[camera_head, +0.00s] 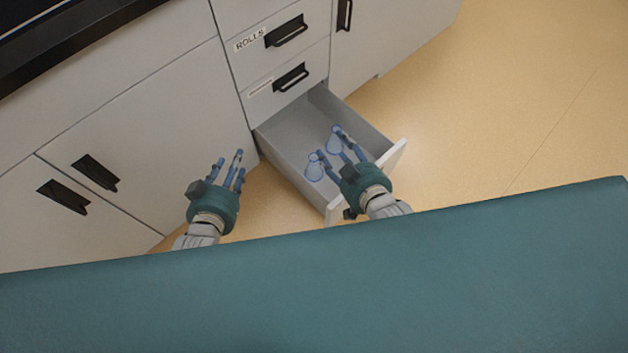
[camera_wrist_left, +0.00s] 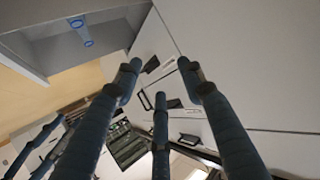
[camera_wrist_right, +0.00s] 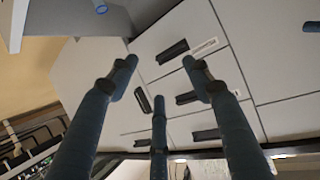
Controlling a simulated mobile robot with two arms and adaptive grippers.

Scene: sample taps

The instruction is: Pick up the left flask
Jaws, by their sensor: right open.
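Two clear, blue-tinted flasks stand in an open drawer (camera_head: 283,147) in the head view. The left flask (camera_head: 314,173) is nearer the drawer front and the right flask (camera_head: 333,147) is farther back. My right gripper (camera_head: 331,146) is open above the drawer. Its fingers overlap the flasks in the head view, and I cannot tell whether they touch. My left gripper (camera_head: 231,165) is open and empty, left of the drawer in front of the cabinet. Its spread fingers also show in the left wrist view (camera_wrist_left: 160,78). The right wrist view shows the right fingers (camera_wrist_right: 160,75) spread with nothing between them.
The drawer front panel (camera_head: 394,158) sticks out over the tan floor (camera_head: 500,110). Closed drawers with black handles (camera_head: 291,77) sit above it. Cabinet doors (camera_head: 130,140) stand to the left, and a dark counter edge (camera_head: 70,40) runs along the upper left.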

